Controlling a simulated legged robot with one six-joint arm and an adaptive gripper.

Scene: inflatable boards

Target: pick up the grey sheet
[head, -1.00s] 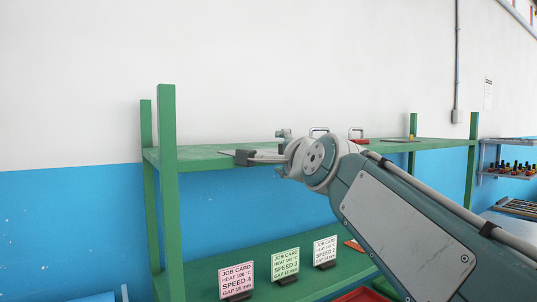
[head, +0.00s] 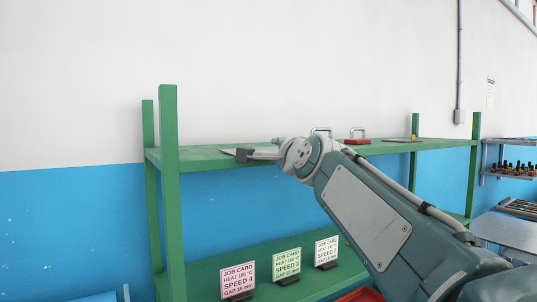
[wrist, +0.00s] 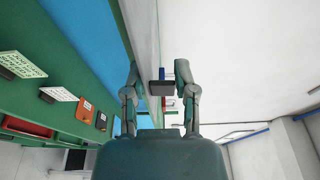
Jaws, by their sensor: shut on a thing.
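The thin grey sheet (head: 228,151) shows at the left end of the upper green shelf, nearly edge-on. A dark block (head: 242,155) shows beside it, at the end of my gripper (head: 262,154). My gripper reaches in from the right at shelf height and is shut on the sheet. In the wrist view the two fingers of my gripper (wrist: 158,75) flank the dark block (wrist: 162,88). The exact contact is too small to make out, and I cannot tell whether the sheet is clear of the shelf.
The upper green shelf (head: 200,162) also bears a red item with a handle (head: 357,139) and a flat grey piece (head: 402,140). A green post (head: 170,200) stands left of my gripper. Job cards (head: 286,264) stand on the lower shelf. The space above the upper shelf is clear.

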